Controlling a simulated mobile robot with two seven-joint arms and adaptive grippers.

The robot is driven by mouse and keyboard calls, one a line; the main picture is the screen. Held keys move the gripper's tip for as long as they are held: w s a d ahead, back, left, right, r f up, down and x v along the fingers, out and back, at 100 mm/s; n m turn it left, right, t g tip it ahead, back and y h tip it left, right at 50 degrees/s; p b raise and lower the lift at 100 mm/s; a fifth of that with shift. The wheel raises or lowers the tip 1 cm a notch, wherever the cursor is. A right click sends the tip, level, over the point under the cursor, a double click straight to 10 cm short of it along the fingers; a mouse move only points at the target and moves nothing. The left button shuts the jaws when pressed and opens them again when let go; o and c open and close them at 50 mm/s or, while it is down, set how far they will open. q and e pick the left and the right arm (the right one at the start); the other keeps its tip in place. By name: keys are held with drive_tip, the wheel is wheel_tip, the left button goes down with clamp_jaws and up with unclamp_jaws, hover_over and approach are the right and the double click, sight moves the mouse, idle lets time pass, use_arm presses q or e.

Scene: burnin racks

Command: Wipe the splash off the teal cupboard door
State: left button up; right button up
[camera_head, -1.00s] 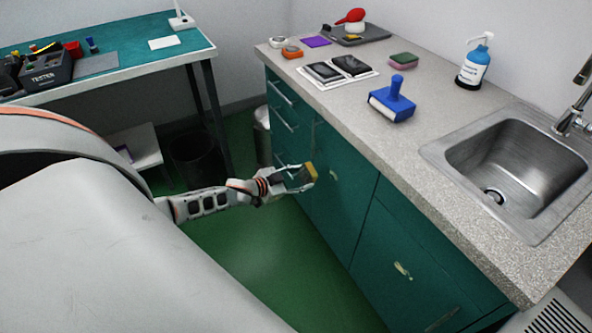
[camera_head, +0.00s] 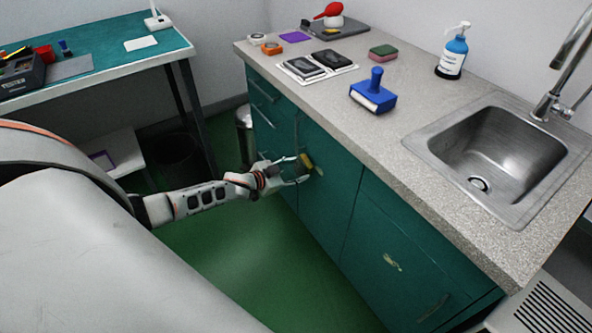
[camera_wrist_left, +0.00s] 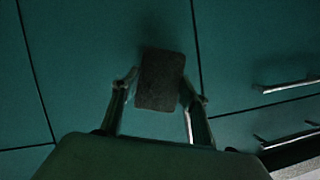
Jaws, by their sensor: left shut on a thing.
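My left gripper (camera_head: 302,172) is shut on a small sponge (camera_head: 306,162), yellowish with a dark side, close to the teal cupboard front. In the left wrist view the sponge (camera_wrist_left: 160,80) is a dark block between the two fingers, with the teal door (camera_wrist_left: 90,50) behind it. I cannot tell whether it touches the door. A small pale smear (camera_head: 319,171) shows on the door (camera_head: 332,190) just right of the sponge. A larger pale yellow splash (camera_head: 392,262) is on the lower right door (camera_head: 375,235). No splash is visible in the wrist view. My right gripper is not in view.
The counter (camera_head: 420,130) overhangs the doors. It carries a blue roller-like tool (camera_head: 373,95), a green and pink sponge (camera_head: 383,51), a pump bottle (camera_head: 453,55) and a sink (camera_head: 495,150). Bar handles (camera_wrist_left: 287,86) stick out at the drawers. Green floor (camera_head: 250,260) is clear below.

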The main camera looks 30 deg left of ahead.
use_arm(q)
drive_tip(key=shift+w+d, duration=0.2)
drive_tip(key=shift+w, duration=0.3)
drive_tip(key=shift+w+d, duration=0.2)
drive_tip(key=shift+w, duration=0.25)
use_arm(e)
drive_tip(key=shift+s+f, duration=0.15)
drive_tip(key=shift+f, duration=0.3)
use_arm(q)
drive_tip(key=shift+d, duration=0.15)
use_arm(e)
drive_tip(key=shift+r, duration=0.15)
